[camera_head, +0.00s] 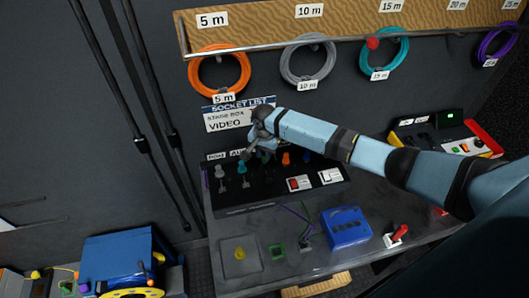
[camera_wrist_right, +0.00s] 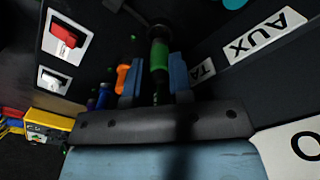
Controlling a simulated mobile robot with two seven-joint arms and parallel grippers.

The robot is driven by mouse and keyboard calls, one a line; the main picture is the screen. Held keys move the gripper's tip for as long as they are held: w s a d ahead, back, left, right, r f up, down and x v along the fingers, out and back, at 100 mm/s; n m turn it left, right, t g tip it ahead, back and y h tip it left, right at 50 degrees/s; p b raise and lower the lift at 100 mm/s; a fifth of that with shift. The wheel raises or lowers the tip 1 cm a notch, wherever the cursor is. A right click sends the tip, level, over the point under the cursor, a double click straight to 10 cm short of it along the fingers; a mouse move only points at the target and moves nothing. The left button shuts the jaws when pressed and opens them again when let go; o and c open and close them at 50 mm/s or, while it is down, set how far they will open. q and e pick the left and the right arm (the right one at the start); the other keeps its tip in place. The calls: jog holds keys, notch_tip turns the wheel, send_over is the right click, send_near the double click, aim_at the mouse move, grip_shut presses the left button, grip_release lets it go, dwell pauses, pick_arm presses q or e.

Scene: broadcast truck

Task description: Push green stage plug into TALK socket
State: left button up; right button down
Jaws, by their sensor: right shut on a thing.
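The green stage plug (camera_wrist_right: 159,57) stands between the two blue fingers of my right gripper (camera_wrist_right: 160,75) in the right wrist view. The gripper is shut on it. A dark round part lies just beyond the plug's far end; I cannot tell whether the plug is in a socket. A label reading "TA" (camera_wrist_right: 203,70) shows beside the right finger, partly hidden. In the head view my right gripper (camera_head: 259,146) is over the back of the black socket panel (camera_head: 265,194), and the plug and TALK socket are hard to make out. My left gripper is not in view.
An AUX label (camera_wrist_right: 264,38) is beside the TALK label. A teal plug (camera_head: 242,167) and an orange plug (camera_head: 286,159) stand in the panel close to my gripper. Rocker switches (camera_head: 300,183) are at its right. A blue box (camera_head: 347,227) sits on the desk in front.

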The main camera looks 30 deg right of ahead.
jog(key=shift+r, duration=0.1)
jog(key=shift+p, duration=0.55)
jog(key=shift+f+b, duration=0.55)
jog(key=shift+f, duration=0.8)
jog(key=c, duration=0.9)
grip_release()
jog(key=shift+c, duration=0.2)
jog(key=shift+r, duration=0.1)
notch_tip(320, 180, up, 13)
jog(key=shift+f+b, duration=0.15)
jog(key=shift+b, duration=0.5)
jog(key=shift+r, duration=0.45)
